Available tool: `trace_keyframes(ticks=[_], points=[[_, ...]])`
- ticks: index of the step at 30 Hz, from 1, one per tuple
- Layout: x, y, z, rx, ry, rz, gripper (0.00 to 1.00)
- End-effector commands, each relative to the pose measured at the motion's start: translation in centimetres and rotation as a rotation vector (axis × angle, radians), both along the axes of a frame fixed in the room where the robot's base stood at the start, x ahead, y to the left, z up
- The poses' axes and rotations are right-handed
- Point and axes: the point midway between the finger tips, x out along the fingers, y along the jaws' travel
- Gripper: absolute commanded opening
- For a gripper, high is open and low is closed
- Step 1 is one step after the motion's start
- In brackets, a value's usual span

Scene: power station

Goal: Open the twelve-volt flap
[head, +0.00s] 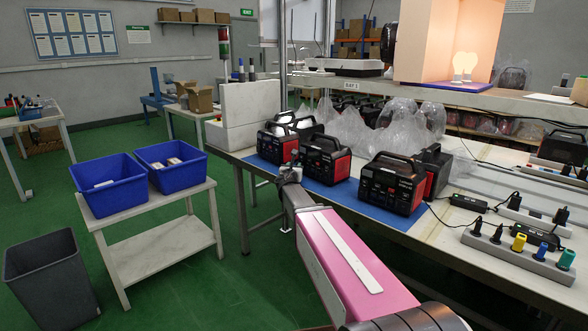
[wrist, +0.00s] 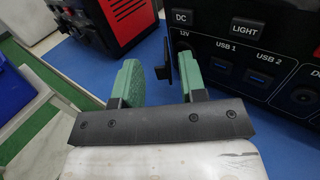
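The power station (wrist: 262,50) in front of my gripper has a black panel with DC and LIGHT buttons and two blue USB ports. In the head view it appears to be the middle black and red unit (head: 326,158). The twelve-volt flap (wrist: 167,62), a small dark plate, stands out from the panel at the left, beside the 12V label. My gripper (wrist: 159,68) is open, with green fingers apart. The flap shows in the gap, close to the right finger; whether they touch I cannot tell. That finger partly hides the socket area. In the head view my gripper (head: 291,172) is left of the unit.
Another power station (wrist: 112,22) stands to the left, and a further one (head: 392,182) to the right in the head view. They stand on a blue mat (head: 345,193) on the bench. Plastic bags (head: 350,130) lie behind. Blue bins (head: 108,185) stand on a side table.

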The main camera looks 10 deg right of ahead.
Motion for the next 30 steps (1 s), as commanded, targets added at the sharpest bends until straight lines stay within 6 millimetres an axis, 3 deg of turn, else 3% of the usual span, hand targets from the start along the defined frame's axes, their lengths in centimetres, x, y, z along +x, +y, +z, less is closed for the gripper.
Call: trace_keyframes(ticks=[7, 10, 11, 22, 30], points=[[0.0, 0.0, 0.0, 0.0, 0.0, 0.0, 0.35], [0.0, 0.0, 0.0, 0.0, 0.0, 0.0, 0.03], [0.0, 0.0, 0.0, 0.0, 0.0, 0.0, 0.0], [0.2, 0.2, 0.0, 0.0, 0.0, -0.035, 0.0], [1.0, 1.1, 0.0, 0.001, 0.0, -0.192, 0.0]])
